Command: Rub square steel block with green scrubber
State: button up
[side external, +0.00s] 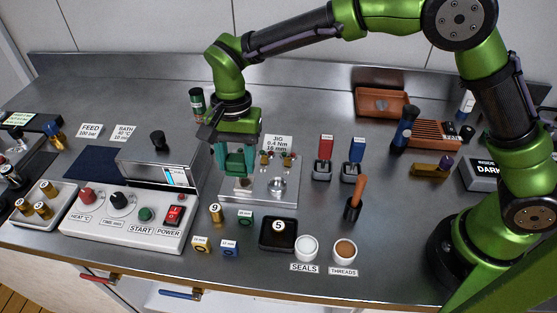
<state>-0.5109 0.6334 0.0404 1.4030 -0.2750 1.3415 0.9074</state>
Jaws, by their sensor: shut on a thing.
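My gripper (236,172), with teal fingers, points down over the left part of a square steel block (258,194) behind the middle of the bench. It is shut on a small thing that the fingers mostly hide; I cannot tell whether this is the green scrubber. The steel block bears brass fittings (265,159) and a round metal part (278,185) to the right of my gripper. I cannot tell whether the held thing touches the block. No green scrubber is clearly visible elsewhere.
A JIG sign (277,144) stands behind the block. A control box (130,219) is at left. Red and blue-handled tools (325,150) stand at right.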

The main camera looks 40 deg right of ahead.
jog(key=shift+f, duration=2.75)
jog(key=shift+w+d+f, duration=0.15)
jog(key=shift+f, duration=0.2)
jog(key=shift+w+d+f, duration=0.1)
jog(key=shift+f, duration=0.25)
jog(key=shift+w+d, duration=1.65)
jog(key=shift+s+a, duration=1.95)
jog(key=shift+r, duration=4.05)
jog(key=shift+w+d, duration=0.1)
